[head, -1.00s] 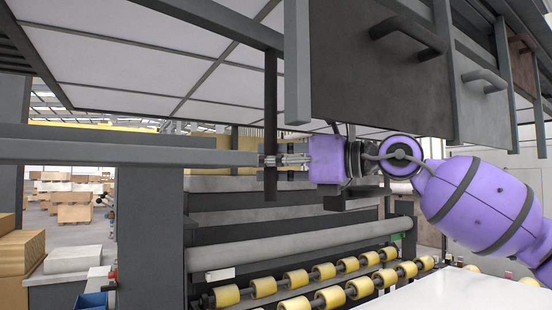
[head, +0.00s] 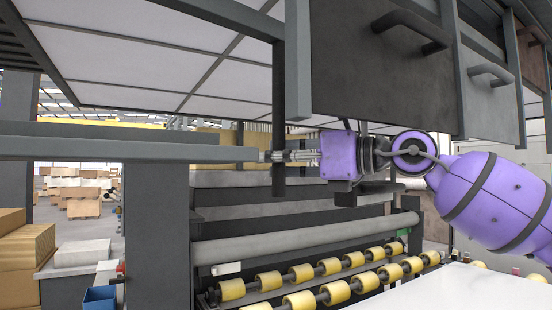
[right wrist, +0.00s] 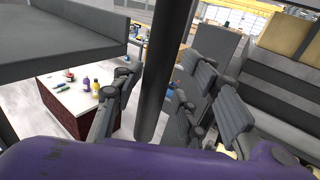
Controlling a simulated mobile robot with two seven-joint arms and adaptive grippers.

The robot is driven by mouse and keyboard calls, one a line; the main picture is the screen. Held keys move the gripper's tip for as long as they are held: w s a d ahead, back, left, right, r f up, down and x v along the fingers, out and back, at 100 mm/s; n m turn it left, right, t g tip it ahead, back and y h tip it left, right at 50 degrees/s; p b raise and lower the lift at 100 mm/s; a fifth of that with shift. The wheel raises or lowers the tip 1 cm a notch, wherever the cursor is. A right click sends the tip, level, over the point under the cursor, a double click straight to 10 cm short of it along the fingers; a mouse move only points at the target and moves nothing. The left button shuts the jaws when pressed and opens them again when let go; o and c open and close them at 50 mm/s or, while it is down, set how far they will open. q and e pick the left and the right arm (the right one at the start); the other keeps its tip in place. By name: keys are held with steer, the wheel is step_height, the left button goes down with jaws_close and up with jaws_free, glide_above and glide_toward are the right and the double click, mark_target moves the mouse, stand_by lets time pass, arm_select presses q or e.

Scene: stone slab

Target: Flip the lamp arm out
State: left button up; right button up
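A dark upright bar (head: 278,100) hangs below the overhead frame and looks like the lamp arm, though no lamp head can be made out. My right gripper (head: 272,156) reaches it from the right, with its fingers at the bar's lower part. In the right wrist view the same bar (right wrist: 158,65) passes between the spread finger pads of my right gripper (right wrist: 150,100). The fingers look open around the bar, with some gap showing; contact cannot be made out. My left gripper is not in view.
A grey horizontal beam (head: 130,146) ends close to the right gripper's fingertips. Grey cabinets with handles (head: 385,65) hang just above the right gripper. Yellow rollers (head: 300,273) and a white slab (head: 440,290) lie below. In the wrist view a table (right wrist: 75,95) holds bottles.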

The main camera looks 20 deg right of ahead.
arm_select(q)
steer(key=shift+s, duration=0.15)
arm_select(e)
steer(key=shift+s+a, duration=0.1)
steer(key=shift+v, duration=0.75)
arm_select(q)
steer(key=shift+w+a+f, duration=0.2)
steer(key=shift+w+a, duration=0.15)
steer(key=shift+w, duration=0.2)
arm_select(e)
steer(key=shift+v, duration=1.9)
steer(key=shift+f, duration=0.1)
steer(key=shift+c, duration=0.3)
